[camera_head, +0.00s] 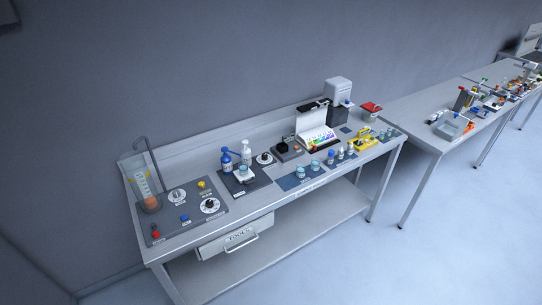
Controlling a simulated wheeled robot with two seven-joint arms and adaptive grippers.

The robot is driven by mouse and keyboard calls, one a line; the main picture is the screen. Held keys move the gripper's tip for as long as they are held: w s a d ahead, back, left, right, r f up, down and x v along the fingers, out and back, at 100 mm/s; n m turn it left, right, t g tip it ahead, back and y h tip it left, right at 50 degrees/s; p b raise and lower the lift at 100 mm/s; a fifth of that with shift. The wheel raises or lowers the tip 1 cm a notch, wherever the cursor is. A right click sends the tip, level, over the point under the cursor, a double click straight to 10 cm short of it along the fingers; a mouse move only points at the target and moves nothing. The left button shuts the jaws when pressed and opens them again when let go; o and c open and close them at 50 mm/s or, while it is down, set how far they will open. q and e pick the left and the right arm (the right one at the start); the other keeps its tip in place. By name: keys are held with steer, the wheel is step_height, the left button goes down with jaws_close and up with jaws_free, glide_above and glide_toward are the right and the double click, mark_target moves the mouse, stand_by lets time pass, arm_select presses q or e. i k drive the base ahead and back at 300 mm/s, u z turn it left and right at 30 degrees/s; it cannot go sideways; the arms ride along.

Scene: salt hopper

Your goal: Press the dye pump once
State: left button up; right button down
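Two pump bottles stand side by side on a dark mat (256,184) near the middle of the workbench. One is a blue pump bottle (226,162), and the other is a white pump bottle (246,155) just to its right. Their labels are too small to read, so I cannot tell by text which is the dye pump; the blue colour fits dye. A small beaker (242,173) with bluish contents is in front of them on the mat. Neither of my grippers is in view.
Left of the mat is a grey panel with dials, buttons and a clear cylinder (146,187). A tools drawer (240,236) hangs below the front edge.

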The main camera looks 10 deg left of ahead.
mark_target(225, 149)
steer(key=z, duration=0.25)
steer(key=i, duration=0.9)
steer(key=u, duration=1.05)
steer(key=i, duration=0.6)
steer(key=u, duration=0.6)
